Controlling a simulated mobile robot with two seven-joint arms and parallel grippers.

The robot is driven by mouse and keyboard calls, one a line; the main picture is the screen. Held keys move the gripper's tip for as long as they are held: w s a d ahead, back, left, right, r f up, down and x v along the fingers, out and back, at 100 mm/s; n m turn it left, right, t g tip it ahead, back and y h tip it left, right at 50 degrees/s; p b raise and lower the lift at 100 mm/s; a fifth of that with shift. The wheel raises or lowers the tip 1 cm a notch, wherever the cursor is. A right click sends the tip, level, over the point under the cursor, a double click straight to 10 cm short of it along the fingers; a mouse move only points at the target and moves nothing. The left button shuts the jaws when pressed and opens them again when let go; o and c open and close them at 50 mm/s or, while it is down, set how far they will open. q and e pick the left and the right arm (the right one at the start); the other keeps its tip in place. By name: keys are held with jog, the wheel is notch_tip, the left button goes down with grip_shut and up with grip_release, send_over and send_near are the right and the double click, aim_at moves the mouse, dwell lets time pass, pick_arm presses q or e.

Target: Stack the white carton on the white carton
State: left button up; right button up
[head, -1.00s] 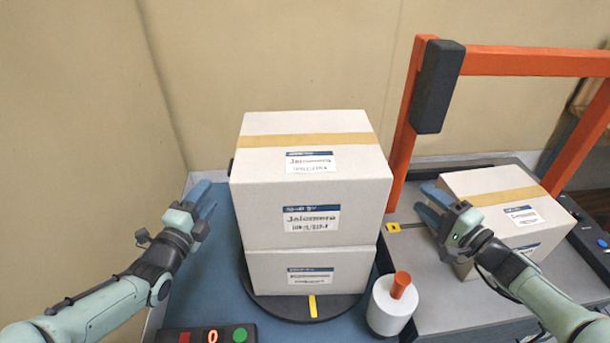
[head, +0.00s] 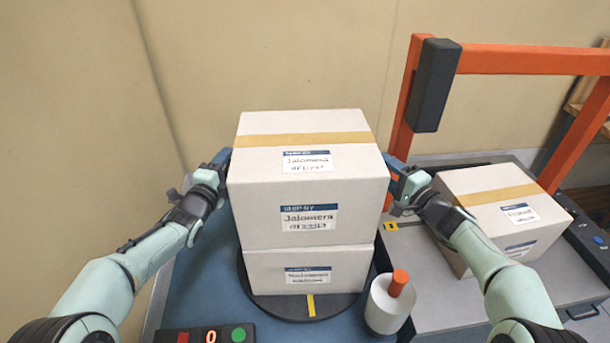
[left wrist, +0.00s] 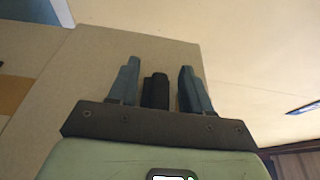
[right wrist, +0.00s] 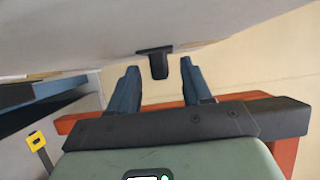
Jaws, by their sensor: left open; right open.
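A large white carton (head: 308,205) with a tan tape strip sits on top of another white carton (head: 308,271), which stands on a round dark turntable (head: 335,305). My left gripper (head: 222,160) is open at the upper carton's left side; in the left wrist view its fingers (left wrist: 157,80) show beside a carton face. My right gripper (head: 393,168) is open at the upper carton's right side; in the right wrist view its fingers (right wrist: 158,85) are close to a pale carton surface. I cannot tell whether either gripper touches the carton.
A third white carton (head: 480,205) lies on the grey surface at right, under an orange frame (head: 530,60). A white cylinder with an orange knob (head: 388,308) stands right of the turntable. A control box with buttons (head: 207,335) is at the front left.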

pick_arm(q)
jog(key=shift+w+d, duration=0.1)
jog(key=shift+w, duration=0.4)
pick_arm(e)
jog(key=shift+w+a, duration=0.25)
jog(key=shift+w, duration=0.15)
pick_arm(q)
grip_shut()
pick_arm(e)
grip_shut()
dwell(0.5)
pick_arm(q)
jog(key=shift+r, duration=0.3)
pick_arm(e)
jog(key=shift+r, duration=0.3)
